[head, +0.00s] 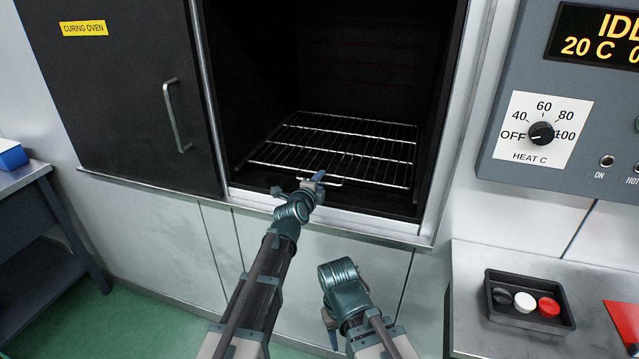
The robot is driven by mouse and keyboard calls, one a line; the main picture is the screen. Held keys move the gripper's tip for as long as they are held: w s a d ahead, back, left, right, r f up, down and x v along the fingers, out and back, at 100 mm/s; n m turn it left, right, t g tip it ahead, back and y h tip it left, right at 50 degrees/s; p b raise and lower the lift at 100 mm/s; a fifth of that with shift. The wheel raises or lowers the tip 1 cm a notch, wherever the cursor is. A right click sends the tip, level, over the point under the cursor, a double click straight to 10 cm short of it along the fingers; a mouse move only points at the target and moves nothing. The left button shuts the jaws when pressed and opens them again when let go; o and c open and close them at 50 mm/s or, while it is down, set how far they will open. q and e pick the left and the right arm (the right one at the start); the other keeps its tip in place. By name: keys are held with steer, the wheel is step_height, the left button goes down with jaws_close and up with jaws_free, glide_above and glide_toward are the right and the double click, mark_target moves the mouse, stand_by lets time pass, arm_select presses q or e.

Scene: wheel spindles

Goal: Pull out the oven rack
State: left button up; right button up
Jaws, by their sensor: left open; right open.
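The oven rack (345,150) is a shiny wire grid lying flat inside the open curing oven (375,60), low in the dark cavity. A short wire loop at its front edge (332,182) shows next to my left gripper. My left gripper (299,186) is open at the front edge of the rack, by the oven opening. Its wrist hides part of the sill, and I cannot tell whether its fingers touch the rack. My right gripper (330,328) is open and empty, low in front of the oven, partly hidden by its own wrist.
The dark oven door (120,90) with a bar handle (177,115) is slid or swung to the left. A control panel (540,130) is at the right. Below it, a bench holds a black tray (496,314) with coloured caps. A side table (25,178) stands at left.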

arm_select(q)
jaws_close()
stand_by(1.3)
